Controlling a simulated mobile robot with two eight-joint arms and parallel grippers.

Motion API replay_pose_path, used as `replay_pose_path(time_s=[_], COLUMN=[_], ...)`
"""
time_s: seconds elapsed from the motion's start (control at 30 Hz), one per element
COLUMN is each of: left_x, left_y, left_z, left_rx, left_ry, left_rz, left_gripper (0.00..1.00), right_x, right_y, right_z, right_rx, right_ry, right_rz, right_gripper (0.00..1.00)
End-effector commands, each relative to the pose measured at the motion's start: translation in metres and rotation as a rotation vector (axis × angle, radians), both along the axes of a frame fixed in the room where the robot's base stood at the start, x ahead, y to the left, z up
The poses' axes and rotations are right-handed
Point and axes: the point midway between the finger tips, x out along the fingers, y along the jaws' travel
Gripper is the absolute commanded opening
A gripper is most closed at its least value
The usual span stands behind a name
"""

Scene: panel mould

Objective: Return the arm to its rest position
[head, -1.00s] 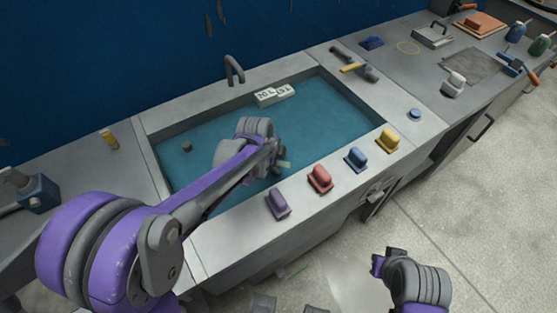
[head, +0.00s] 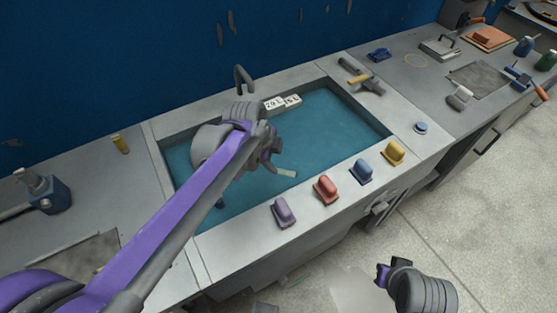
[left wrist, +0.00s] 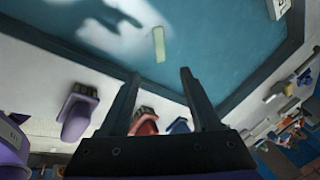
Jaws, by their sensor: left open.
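My left arm reaches in from the left, and its gripper (head: 268,157) hangs over the blue-floored basin (head: 325,125). In the left wrist view the left gripper (left wrist: 158,76) has its two dark fingers spread apart with nothing between them. A pale greenish strip (head: 281,172) lies in the basin beyond the fingertips, apart from them; it also shows in the left wrist view (left wrist: 158,44). My right gripper (head: 384,275) is over the floor at the lower right, small and dark; its jaw opening is unclear.
Purple (head: 284,212), red (head: 325,189), blue (head: 361,171) and yellow (head: 393,153) handled blocks stand along the basin's front rim. White number blocks (head: 282,103) sit at its back edge near a tap (head: 241,77). A hammer (head: 367,82) lies to the right.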

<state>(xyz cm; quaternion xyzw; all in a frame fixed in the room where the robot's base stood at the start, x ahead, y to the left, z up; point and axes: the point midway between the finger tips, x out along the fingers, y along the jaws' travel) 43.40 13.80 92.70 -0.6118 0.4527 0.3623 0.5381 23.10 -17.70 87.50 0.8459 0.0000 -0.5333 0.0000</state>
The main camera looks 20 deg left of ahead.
Motion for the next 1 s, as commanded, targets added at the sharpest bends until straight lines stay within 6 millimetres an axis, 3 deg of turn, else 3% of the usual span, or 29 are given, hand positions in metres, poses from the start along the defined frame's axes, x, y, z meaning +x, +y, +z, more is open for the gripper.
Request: replay_pose_path(time_s=[0.67,0.77,1.0], left_x=[-0.006,-0.021,-0.092], left_y=[0.001,0.004,0.018], left_z=[0.005,0.01,0.022], left_rx=[-0.007,-0.032,-0.172], left_ry=[0.003,0.011,0.032], left_rz=[0.029,0.133,0.646], left_gripper=[0.64,0.64,0.64], right_x=[0.0,0.001,0.005], right_y=[0.0,0.0,0.0], right_z=[0.002,0.006,0.026], right_rx=[0.0,0.0,0.0], right_ry=[-0.001,-0.002,-0.01], right_rz=[0.0,0.0,0.0], right_gripper=[0.0,0.0,0.0])
